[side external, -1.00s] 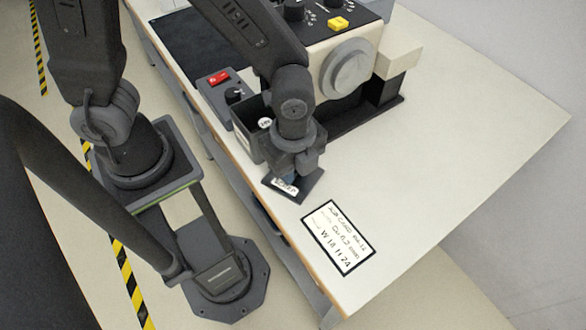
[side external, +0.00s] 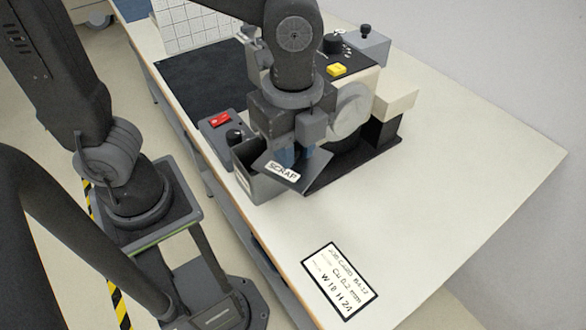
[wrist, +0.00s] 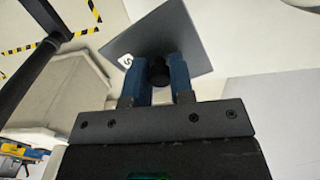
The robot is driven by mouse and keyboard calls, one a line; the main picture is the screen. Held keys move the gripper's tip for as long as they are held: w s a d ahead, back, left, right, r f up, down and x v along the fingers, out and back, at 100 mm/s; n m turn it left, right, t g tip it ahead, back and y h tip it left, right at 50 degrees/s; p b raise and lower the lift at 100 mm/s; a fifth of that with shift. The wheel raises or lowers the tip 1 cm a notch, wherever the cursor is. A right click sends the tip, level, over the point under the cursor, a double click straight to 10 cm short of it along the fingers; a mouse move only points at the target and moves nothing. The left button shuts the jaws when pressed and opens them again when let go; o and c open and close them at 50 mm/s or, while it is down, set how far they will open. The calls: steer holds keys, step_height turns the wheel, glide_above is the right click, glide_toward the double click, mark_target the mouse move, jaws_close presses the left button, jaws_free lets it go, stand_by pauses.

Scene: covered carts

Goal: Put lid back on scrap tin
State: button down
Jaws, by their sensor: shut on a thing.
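The scrap tin (side external: 256,186) is a dark grey open box near the table's front edge in the side external view. The lid (side external: 291,177) is a flat dark grey plate with a white SCRAP label. It is tilted and covers part of the tin's opening from this angle; I cannot tell if it touches the rim. My gripper (side external: 297,155) is shut on the lid's knob. In the wrist view, the blue fingers of my gripper (wrist: 159,64) are on either side of the black knob (wrist: 158,77), with the lid (wrist: 160,32) beyond.
A control box (side external: 228,128) with a red switch stands just behind the tin. A machine with a round grey disc (side external: 353,111) and yellow button (side external: 336,70) stands close to the right. A job card (side external: 340,281) lies on the table (side external: 450,190), whose right side is clear.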

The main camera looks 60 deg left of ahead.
step_height(320, 180, up, 2)
step_height(320, 180, up, 6)
steer(key=shift+f, duration=0.15)
steer(key=a+n, duration=1.1)
steer(key=n, duration=0.3)
step_height(320, 180, down, 14)
steer(key=shift+d, duration=0.35)
steer(key=shift+s, duration=0.1)
stand_by(1.7)
steer(key=shift+c, duration=2.2)
jaws_free()
